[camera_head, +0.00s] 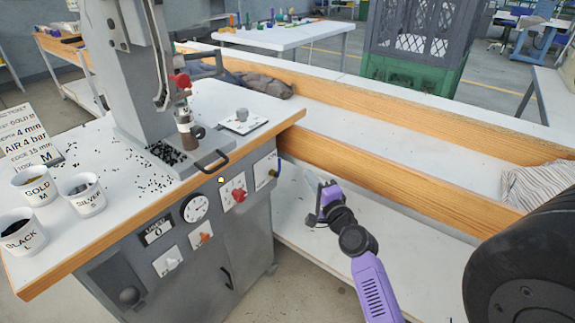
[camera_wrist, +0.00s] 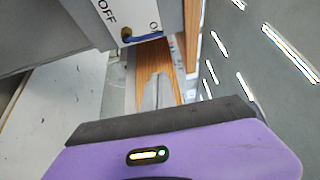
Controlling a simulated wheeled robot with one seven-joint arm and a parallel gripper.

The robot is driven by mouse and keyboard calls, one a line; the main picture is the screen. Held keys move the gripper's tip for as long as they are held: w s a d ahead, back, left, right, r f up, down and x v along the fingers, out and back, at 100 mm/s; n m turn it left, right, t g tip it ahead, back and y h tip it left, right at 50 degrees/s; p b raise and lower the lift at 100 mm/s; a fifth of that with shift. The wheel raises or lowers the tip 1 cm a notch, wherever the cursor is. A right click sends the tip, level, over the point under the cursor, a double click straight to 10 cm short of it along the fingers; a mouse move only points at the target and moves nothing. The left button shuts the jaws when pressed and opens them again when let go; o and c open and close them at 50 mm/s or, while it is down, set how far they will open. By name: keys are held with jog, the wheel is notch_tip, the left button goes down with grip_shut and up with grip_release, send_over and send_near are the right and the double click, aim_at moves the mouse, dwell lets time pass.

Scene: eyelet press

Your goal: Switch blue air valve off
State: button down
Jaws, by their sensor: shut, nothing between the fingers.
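The blue air valve (camera_head: 273,171) is on a white plate on the right end of the press cabinet's front. In the wrist view the valve (camera_wrist: 140,38) shows a brass hub and a blue lever, below the printed OFF and a partly cut-off ON. The lever points from the hub toward the ON side. My gripper (camera_head: 319,192) is to the right of and a little below the valve in the head view, apart from it. Its fingers are shut and empty. The top of the valve plate is cut off in the wrist view.
A red switch (camera_head: 238,195), a dial gauge (camera_head: 196,208), an orange-red knob (camera_head: 204,237) and a white knob (camera_head: 171,263) share the cabinet front. A black handle (camera_head: 212,166) juts above. A wood-edged bench (camera_head: 400,172) stands behind my arm.

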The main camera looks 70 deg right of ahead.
jog(key=x, duration=1)
jog(key=shift+w+a+p, duration=0.3)
jog(key=shift+a, duration=0.3)
jog(key=shift+w+a+p, duration=0.3)
jog(key=shift+a+p, duration=0.05)
jog(key=shift+a, duration=0.3)
jog(key=shift+w+a+p, duration=0.3)
jog(key=shift+a, duration=0.3)
